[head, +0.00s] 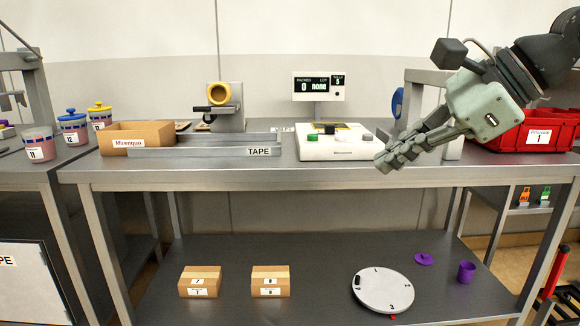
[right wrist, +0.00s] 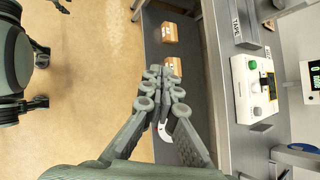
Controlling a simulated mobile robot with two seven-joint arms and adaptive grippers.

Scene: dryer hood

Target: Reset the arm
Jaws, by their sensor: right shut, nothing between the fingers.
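My right gripper (head: 388,163) reaches in from the upper right in the head view, in front of the table's front edge and just right of the white console. Its fingers are together with nothing between them. It also shows in the right wrist view (right wrist: 165,72), with the floor and the lower shelf behind it. My left gripper cannot be made out in the head view.
The steel table (head: 230,176) holds a white console (head: 325,148) with buttons, a cardboard box (head: 138,132), a tape dispenser (head: 228,108) and a red bin (head: 520,138). The lower shelf (head: 320,270) holds two small boxes, a round white disc (head: 383,289) and a purple cup (head: 466,272).

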